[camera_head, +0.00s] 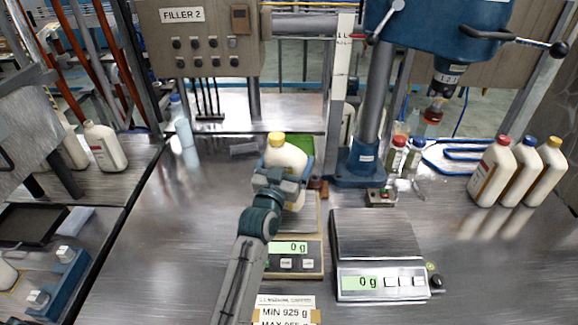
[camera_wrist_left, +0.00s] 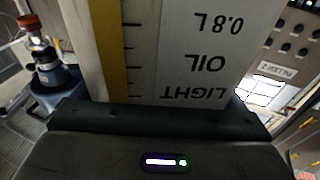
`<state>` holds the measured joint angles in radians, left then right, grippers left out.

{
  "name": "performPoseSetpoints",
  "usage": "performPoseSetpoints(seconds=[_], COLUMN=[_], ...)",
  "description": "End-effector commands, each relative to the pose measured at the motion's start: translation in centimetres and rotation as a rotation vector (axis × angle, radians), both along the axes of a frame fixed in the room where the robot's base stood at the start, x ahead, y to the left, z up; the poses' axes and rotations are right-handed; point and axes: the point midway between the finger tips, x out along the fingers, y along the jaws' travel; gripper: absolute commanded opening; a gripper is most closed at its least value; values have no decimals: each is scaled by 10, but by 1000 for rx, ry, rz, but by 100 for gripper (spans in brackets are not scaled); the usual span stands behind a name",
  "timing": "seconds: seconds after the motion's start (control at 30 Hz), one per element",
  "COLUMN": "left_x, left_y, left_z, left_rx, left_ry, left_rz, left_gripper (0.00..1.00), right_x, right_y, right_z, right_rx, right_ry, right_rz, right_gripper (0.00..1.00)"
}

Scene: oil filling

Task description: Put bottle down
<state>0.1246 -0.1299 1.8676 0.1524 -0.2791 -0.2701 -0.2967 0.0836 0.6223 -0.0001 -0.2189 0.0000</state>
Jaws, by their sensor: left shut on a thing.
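A cream oil bottle (camera_head: 286,156) with a yellow cap is upright at the middle of the table. My left gripper (camera_head: 283,177) is shut around its body. In the left wrist view the bottle (camera_wrist_left: 190,50) fills the space above the jaws, with an upside-down label reading LIGHT OIL and 0.8 L. The bottle is at the back of the left scale (camera_head: 295,264), whose display reads 0 g. My gripper and arm hide the bottle's base, so I cannot tell whether it touches anything. My right gripper is not in view.
The right scale (camera_head: 378,237) also reads 0 g. A blue drill-like filler stand (camera_head: 362,165) rises behind it. Several capped bottles (camera_head: 522,172) stand at the right. A green item (camera_head: 303,142) is behind the held bottle. A MIN/MAX card (camera_head: 286,309) lies in front.

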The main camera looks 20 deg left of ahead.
Motion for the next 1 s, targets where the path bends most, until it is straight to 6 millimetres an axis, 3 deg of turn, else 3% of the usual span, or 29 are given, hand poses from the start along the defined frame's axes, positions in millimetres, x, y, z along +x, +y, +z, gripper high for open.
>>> performPoseSetpoints(seconds=[0.13,0.3,0.4,0.8,0.83,1.0], left_x=[12,11,11,11,10,10], left_y=[-1,-1,-1,-1,-1,-1], left_z=[3,-25,-33,-38,-39,-38], left_rx=[1,0,0,0,0,0], left_ry=[-6,-1,-4,-6,-1,-1], left_rz=[1,0,1,1,0,0], left_gripper=[22,22,22,22,96,100], right_x=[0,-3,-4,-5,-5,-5], right_y=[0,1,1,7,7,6], right_z=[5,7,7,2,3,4], right_rx=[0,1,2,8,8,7], right_ry=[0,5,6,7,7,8], right_rz=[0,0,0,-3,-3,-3], right_gripper=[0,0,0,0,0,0])
